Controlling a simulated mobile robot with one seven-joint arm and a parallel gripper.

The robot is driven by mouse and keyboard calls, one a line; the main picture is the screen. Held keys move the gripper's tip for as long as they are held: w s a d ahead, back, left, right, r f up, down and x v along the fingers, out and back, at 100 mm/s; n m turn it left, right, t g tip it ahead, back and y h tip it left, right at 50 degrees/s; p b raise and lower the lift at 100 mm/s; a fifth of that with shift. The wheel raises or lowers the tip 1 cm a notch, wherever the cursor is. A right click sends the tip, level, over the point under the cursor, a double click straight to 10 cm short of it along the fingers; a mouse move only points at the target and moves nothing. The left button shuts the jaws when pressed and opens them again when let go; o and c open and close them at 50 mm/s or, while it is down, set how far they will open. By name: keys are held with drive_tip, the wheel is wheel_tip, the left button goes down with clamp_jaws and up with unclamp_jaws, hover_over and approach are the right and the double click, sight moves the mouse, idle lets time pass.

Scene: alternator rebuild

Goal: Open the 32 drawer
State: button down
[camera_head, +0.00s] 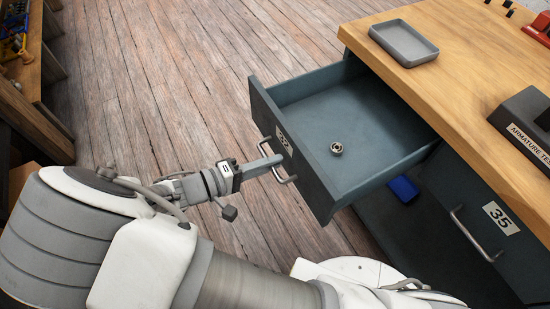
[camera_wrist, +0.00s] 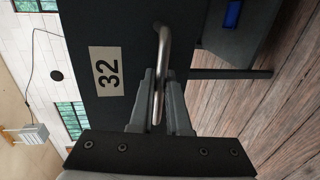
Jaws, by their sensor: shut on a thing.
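The grey-blue drawer (camera_head: 320,110) stands pulled out from under the wooden bench top, and its inside is in view in the head view. Its label (camera_wrist: 107,73) reads 32 in the wrist view. A small round metal part (camera_head: 336,148) lies on the drawer floor. My gripper (camera_head: 272,162) is at the drawer's front. In the wrist view, my gripper (camera_wrist: 160,85) has its two fingers on either side of the metal handle (camera_wrist: 162,50) and is shut on it.
The wooden bench top (camera_head: 460,70) carries a grey tray (camera_head: 404,43) and a box labelled armature test (camera_head: 525,120). A closed drawer labelled 35 (camera_head: 480,215) is at the right. A blue object (camera_head: 403,189) lies below the open drawer. Wooden floor (camera_head: 170,80) is clear at the left.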

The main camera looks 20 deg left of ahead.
drive_tip(key=c, duration=0.9)
unclamp_jaws()
drive_tip(key=shift+a, duration=0.1)
